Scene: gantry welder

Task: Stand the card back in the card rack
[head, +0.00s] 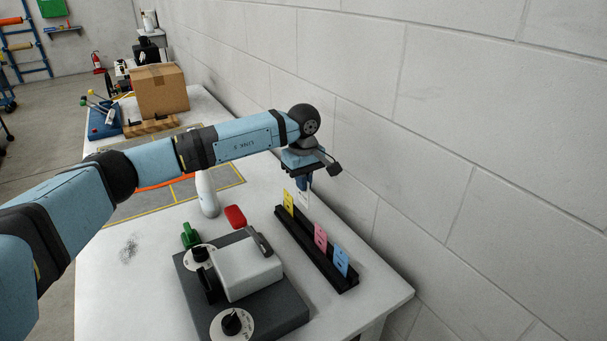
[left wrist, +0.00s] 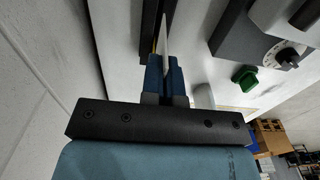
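My left gripper (head: 304,181) points down above the far end of the black card rack (head: 296,238). Its blue fingers are close together in the left wrist view (left wrist: 165,75), shut on a thin white card (left wrist: 166,34) seen nearly edge-on. In the head view the white card (head: 304,200) shows below the fingertips, upright, beside the yellow card (head: 288,202). I cannot tell whether its lower edge is in the rack or just above it. The yellow card, a pink card (head: 320,237) and a blue card (head: 341,261) stand in the rack. My right gripper is not in view.
A grey machine (head: 248,269) with dials stands left of the rack, with a red part (head: 236,216) and a green part (head: 190,236) near it. A white bottle-like object (head: 207,195) stands behind. The block wall (head: 440,150) runs close along the right.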

